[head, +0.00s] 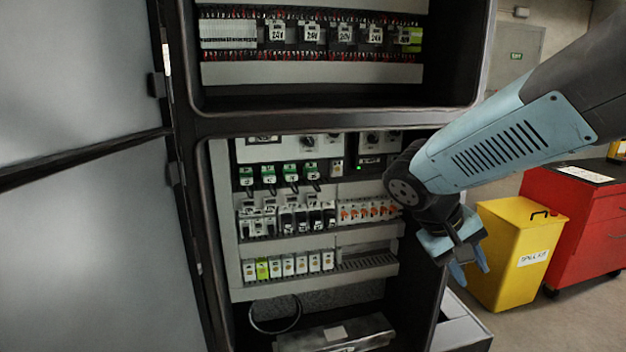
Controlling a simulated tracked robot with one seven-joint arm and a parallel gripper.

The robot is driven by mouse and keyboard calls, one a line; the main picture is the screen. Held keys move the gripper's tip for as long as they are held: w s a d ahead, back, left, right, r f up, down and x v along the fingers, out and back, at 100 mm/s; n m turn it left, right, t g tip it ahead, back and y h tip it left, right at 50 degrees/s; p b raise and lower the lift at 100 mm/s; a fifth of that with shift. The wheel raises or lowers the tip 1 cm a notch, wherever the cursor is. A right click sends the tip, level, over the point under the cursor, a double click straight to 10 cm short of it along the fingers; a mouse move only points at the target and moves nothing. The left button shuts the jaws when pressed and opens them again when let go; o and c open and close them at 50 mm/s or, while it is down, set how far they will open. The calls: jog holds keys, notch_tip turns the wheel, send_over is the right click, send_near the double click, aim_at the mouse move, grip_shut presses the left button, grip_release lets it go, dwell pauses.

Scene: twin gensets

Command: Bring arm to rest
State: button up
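My arm (510,140) reaches in from the right side of the head view, with a blue vented link and dark joints. My gripper (469,271) hangs at its end, pointing down, in front of the right edge of an open electrical cabinet (430,215). Two blue fingers show with a gap between them, and I see nothing held. The arm's wrist covers part of the cabinet's right side.
The cabinet holds rows of breakers (287,216) and terminals. Its grey door (90,245) stands open at the left. A yellow spill kit bin (518,255) and a red cabinet (580,225) stand at the right. Floor shows at lower right.

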jog(key=s+a+r+m+t+y, duration=0.1)
jog(key=s+a+r+t+y, duration=0.2)
jog(key=s+r+t+y, duration=0.1)
notch_tip(320, 180, up, 4)
jog(key=t+y, duration=0.1)
jog(key=y, duration=0.1)
jog(key=shift+a+y, duration=0.3)
jog(key=shift+y, duration=0.1)
